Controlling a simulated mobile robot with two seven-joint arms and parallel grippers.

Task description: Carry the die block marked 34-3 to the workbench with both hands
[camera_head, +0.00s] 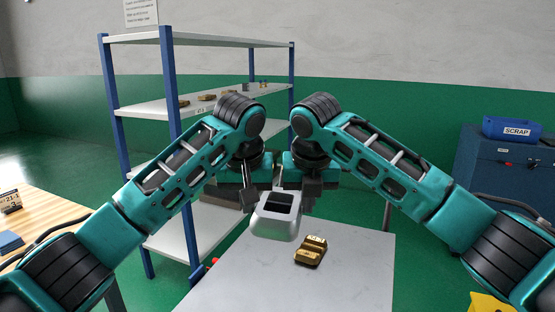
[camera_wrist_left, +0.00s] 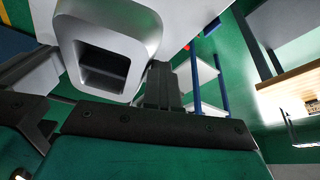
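A silver-grey block with a dark square recess (camera_head: 277,222) is between my two grippers, over the grey table (camera_head: 345,290). It fills the upper left of the left wrist view (camera_wrist_left: 140,25). No 34-3 marking is readable on it. My left gripper (camera_head: 248,200) has its fingers together at the block's left side; they also show in the left wrist view (camera_wrist_left: 160,85). My right gripper (camera_head: 308,200) has its fingers together at the right side. Exact contact, and whether the block touches the table, cannot be told. A wooden-topped workbench (camera_head: 45,205) stands at the left.
A brass-coloured block (camera_head: 311,251) lies on the grey table, just right of the silver block. A blue-post shelf rack (camera_head: 170,120) with small parts stands behind. A blue cabinet (camera_head: 495,165) with a SCRAP bin (camera_head: 512,129) is at right. Green floor lies between rack and workbench.

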